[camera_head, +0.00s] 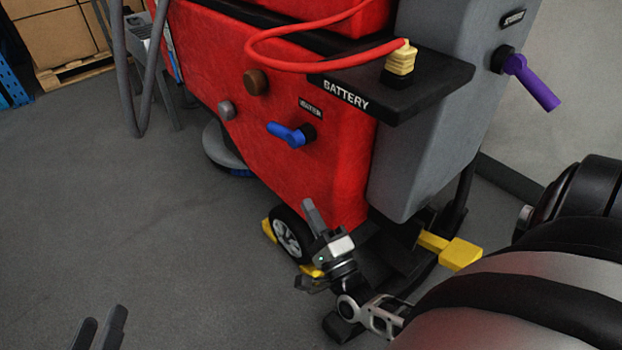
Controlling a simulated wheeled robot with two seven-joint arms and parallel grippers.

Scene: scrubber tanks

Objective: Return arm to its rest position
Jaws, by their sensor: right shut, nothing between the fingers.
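My right arm comes in from the lower right, and its gripper (313,213) is in front of the red scrubber's front wheel. Its fingers are together with nothing between them, pointing up in the picture. It is in front of the red body's lower edge; I cannot tell whether it touches. My left gripper (102,325) shows only as two dark fingertips at the bottom left edge. They are apart, with nothing seen between them. The rest of the left arm is out of view.
The red scrubber body (200,65) has a blue valve handle (290,134), a brown knob (256,82) and a black battery shelf (440,75). The grey tank (425,150) carries a purple handle (530,82). Floor at left is clear.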

